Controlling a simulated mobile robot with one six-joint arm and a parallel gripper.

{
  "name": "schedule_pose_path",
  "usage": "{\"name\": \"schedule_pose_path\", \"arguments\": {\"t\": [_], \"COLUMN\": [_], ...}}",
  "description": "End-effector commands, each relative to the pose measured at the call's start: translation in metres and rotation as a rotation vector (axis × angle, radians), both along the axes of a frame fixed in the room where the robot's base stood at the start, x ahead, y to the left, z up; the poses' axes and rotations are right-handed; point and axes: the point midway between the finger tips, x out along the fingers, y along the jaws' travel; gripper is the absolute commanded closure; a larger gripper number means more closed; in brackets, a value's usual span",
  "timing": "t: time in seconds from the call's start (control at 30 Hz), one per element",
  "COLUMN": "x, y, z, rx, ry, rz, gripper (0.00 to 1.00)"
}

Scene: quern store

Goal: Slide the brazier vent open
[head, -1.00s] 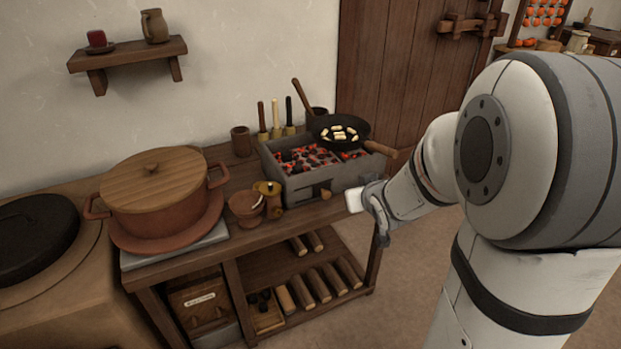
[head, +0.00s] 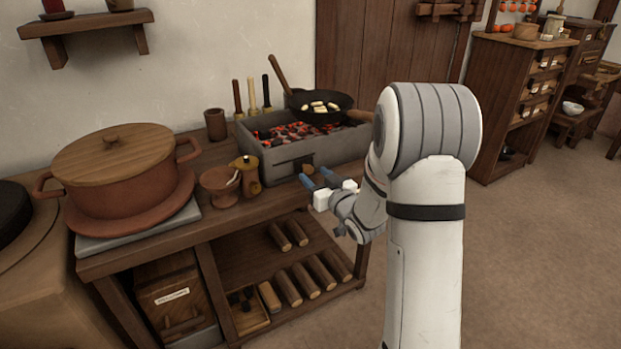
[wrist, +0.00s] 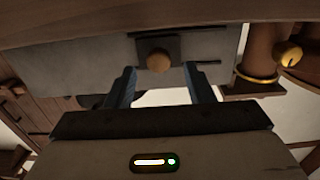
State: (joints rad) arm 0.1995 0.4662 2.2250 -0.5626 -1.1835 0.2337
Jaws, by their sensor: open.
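The brazier (head: 345,145) is a grey box of glowing coals on the wooden bench. Its vent is a dark plate with a round wooden knob (wrist: 158,61) low on the grey front. In the wrist view, thin dark rails (wrist: 208,62) run from the plate to the right. My gripper (head: 315,176) is open and empty in front of the brazier. In the wrist view, its two blue fingers (wrist: 159,72) point at the knob, one on each side, with gaps between. Contact is not visible. In the head view the knob shows just behind the fingertips.
A black pan (head: 322,108) with pale pieces sits on the brazier. Left of it on the bench are a brass-coloured pot (head: 247,177), a clay bowl (head: 219,186) and a large lidded pot (head: 117,172). Logs (head: 305,280) lie on the shelf below. The floor at right is clear.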

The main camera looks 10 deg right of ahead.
Motion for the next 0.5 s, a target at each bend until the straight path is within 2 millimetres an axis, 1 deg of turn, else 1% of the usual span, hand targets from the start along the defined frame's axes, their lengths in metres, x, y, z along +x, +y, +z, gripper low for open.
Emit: {"name": "schedule_pose_path", "arguments": {"t": [0.1,0.2,0.47,0.5], "x": [0.012,0.017,0.018,0.018], "y": [0.004,0.005,0.005,0.005], "z": [-0.001,0.000,0.000,0.000], "rx": [0.000,0.000,0.001,0.001], "ry": [-0.001,0.000,0.001,0.001], "rz": [0.000,-0.001,-0.002,-0.002], "gripper": [0.52,0.52,0.52,0.55]}}
